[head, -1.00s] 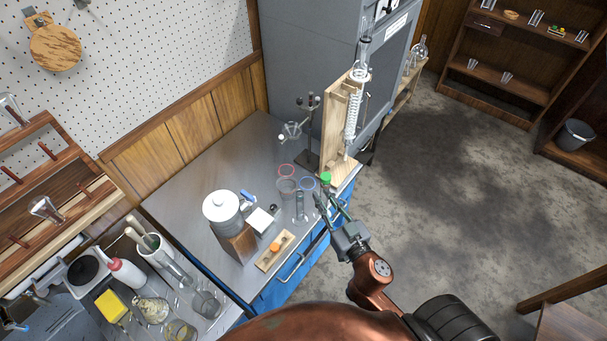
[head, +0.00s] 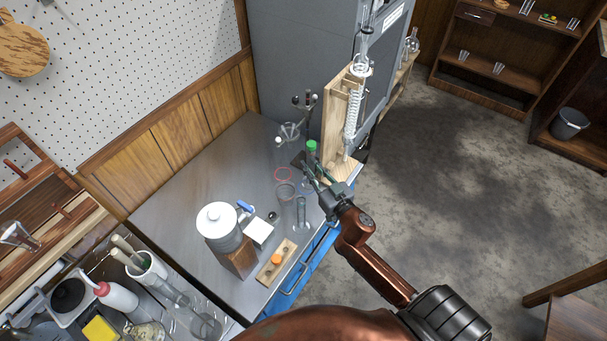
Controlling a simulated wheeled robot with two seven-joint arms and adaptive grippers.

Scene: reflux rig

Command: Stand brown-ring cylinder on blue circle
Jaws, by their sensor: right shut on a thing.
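My right gripper (head: 311,169) is over the front right of the grey bench, shut on a green-topped thing (head: 312,146). The green top shows above the fingers; the rest of it is hidden or too small to make out. The blue circle (head: 306,184) on the bench is mostly hidden behind my gripper and glassware. A clear glass cylinder (head: 302,212) stands upright near the front edge; I cannot make out a brown ring on it. My left gripper is not in view.
The wooden condenser stand (head: 335,120) rises close behind my gripper. A white-lidded jug (head: 218,222) and a wooden block with an orange stopper (head: 277,260) are at left. The back left bench is clear.

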